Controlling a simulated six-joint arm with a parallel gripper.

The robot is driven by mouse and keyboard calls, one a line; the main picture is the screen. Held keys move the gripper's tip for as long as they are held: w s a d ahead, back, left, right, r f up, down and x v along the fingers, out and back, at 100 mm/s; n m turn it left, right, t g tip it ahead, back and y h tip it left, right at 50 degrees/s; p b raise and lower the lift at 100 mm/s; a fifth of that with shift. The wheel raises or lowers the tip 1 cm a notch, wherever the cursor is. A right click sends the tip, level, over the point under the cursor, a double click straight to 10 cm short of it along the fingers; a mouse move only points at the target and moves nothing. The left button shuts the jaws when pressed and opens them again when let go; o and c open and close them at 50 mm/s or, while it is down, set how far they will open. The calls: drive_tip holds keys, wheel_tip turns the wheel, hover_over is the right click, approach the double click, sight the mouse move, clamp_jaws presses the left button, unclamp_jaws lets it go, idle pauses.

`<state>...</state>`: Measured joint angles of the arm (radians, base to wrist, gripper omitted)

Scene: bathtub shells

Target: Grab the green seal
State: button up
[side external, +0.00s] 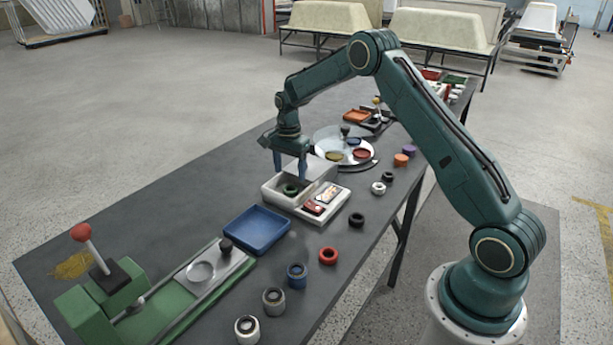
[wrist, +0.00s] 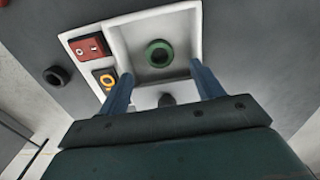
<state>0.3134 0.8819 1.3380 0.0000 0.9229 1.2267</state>
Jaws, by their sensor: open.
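The green seal (wrist: 159,53) is a ring lying in the white box (wrist: 115,35). In the side external view the green seal (side external: 290,189) shows inside the white box (side external: 278,198), below my gripper. My gripper (side external: 290,172) is open and empty, with its two blue fingers pointing down over the box. In the wrist view my gripper (wrist: 160,78) has its fingers apart, left and right of the ring and short of it. The ring is apart from both fingers.
Red and orange switches sit on the box's side panel (side external: 322,203). A blue tray (side external: 257,230), a red ring (side external: 328,256) and a black ring (side external: 356,219) lie nearby. A round plate (side external: 330,138) with coloured discs stands behind. A green press (side external: 120,300) is at the front left.

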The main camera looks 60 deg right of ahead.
sight(291, 188)
drive_tip(key=shift+f, duration=0.45)
drive_tip(key=shift+f, duration=2.6)
drive_tip(key=c, duration=1.1)
drive_tip(key=shift+o, duration=0.2)
drive_tip(key=shift+r, duration=0.15)
wheel_tip(291, 188, up, 20)
